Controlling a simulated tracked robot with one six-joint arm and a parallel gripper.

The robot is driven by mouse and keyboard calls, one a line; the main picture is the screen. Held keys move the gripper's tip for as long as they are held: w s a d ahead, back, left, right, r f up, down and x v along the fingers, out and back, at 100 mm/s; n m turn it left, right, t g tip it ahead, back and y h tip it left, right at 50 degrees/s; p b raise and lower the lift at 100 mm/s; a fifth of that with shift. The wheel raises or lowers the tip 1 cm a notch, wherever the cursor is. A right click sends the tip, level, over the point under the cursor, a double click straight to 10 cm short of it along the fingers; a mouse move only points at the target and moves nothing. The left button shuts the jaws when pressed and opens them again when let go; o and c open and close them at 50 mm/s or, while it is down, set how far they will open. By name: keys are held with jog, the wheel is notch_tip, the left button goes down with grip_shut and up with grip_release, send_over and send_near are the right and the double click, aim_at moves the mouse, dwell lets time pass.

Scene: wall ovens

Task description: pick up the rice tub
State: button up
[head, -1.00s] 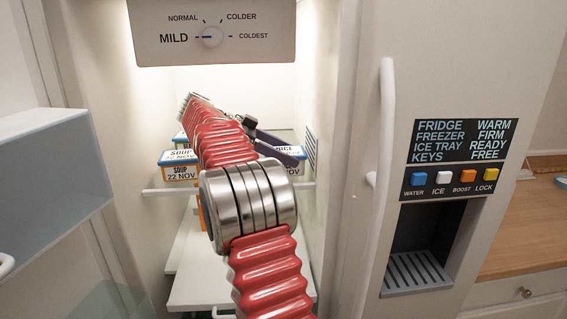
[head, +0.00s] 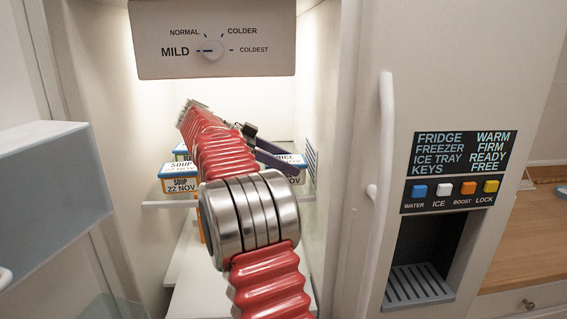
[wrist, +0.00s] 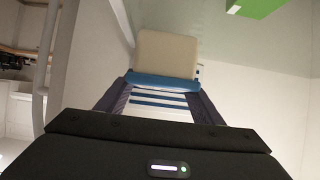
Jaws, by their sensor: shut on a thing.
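The rice tub (head: 291,159) is at the right of the fridge shelf in the head view, with a blue-edged lid and white label, partly hidden by my arm and a purple finger. My gripper (head: 270,158) reaches to it from the left. In the wrist view my gripper (wrist: 160,98) has its two purple fingers shut on the tub (wrist: 163,82), which shows a blue edge and a pale cream face. Whether it is clear of the shelf cannot be told.
Soup tubs (head: 181,184) stand on the left of the white shelf (head: 165,204). A dial panel (head: 270,25) hangs above. The fridge's side walls are close on both sides. A green block (wrist: 255,7) shows in the wrist view.

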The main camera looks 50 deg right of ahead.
jog(key=s+a, duration=2)
jog(key=s, duration=0.3)
jog(key=shift+s, duration=0.35)
jog(key=shift+s, duration=0.1)
